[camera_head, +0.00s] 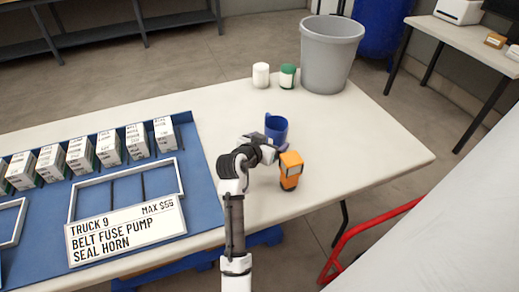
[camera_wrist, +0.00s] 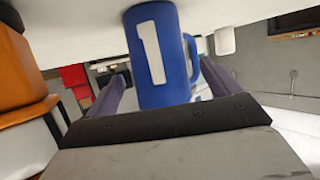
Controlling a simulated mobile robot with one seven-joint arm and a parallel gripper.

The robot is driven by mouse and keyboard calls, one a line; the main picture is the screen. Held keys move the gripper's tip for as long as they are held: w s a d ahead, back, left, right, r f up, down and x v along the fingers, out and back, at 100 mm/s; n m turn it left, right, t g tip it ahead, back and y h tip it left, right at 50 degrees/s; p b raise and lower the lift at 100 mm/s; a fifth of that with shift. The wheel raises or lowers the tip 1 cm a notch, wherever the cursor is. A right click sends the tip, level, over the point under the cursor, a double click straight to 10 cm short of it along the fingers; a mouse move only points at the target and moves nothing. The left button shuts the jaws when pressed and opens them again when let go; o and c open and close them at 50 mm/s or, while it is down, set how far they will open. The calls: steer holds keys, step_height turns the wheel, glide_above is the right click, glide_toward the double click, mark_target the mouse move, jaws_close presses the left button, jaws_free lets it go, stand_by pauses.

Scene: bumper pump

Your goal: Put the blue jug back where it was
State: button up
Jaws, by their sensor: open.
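The blue jug (camera_head: 277,128) stands on the white table (camera_head: 375,150), right of the blue mat. In the wrist view the jug (camera_wrist: 160,55) shows a white mark like a 1, with its handle on the right. My gripper (camera_head: 268,143) is at the jug's near side in the head view and partly covers its lower part. In the wrist view my gripper (camera_wrist: 162,88) has its fingers apart, one on each side of the jug. I cannot tell whether either finger touches it.
An orange device (camera_head: 290,170) stands close to the right of my gripper. A white jar (camera_head: 261,75), a green and white jar (camera_head: 287,76) and a grey bin (camera_head: 330,55) stand behind. The blue mat (camera_head: 200,190) holds several boxes and a sign (camera_head: 125,229). The table's right end is clear.

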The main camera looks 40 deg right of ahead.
steer(key=b+v, duration=0.1)
steer(key=v, duration=0.6)
steer(key=shift+a+r, duration=0.15)
steer(key=shift+a, duration=0.05)
